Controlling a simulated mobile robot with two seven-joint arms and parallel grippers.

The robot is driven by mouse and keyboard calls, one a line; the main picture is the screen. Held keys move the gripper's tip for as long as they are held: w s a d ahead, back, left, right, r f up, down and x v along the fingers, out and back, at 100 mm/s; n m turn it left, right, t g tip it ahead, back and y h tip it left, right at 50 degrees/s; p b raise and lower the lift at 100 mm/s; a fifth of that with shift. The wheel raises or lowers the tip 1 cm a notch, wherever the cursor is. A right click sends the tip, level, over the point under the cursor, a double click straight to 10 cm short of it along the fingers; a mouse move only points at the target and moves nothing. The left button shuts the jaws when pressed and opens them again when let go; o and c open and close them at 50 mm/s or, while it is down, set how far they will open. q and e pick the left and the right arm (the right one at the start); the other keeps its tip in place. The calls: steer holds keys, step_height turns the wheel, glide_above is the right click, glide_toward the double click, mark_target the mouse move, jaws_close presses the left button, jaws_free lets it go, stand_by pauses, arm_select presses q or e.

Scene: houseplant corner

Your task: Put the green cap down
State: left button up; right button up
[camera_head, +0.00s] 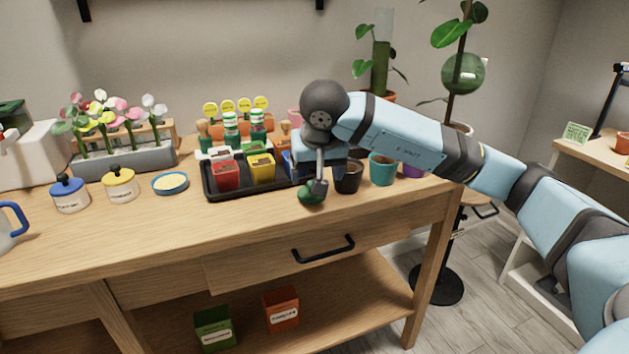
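The green cap (309,196) is a dark green rounded piece at the front part of the wooden bench top, in front of the black tray's right end. My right gripper (317,188) points down at it from above, with its fingers closed around its upper right part. The cap is at or just above the bench surface; I cannot tell whether it touches. My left gripper is not in view.
The black tray (245,191) with red, yellow and blue pots stands left of the cap. A black pot (348,177) and a teal pot (382,169) stand to its right. Blue-lidded (70,195) and yellow-lidded (120,184) jars and a blue dish (170,183) stand left. The bench's front strip is clear.

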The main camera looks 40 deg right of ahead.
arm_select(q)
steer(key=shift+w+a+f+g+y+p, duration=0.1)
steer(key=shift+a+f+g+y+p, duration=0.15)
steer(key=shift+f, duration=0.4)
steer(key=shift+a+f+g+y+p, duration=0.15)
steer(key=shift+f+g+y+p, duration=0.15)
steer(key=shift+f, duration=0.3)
arm_select(e)
steer(key=v, duration=0.5)
steer(key=shift+r, duration=0.3)
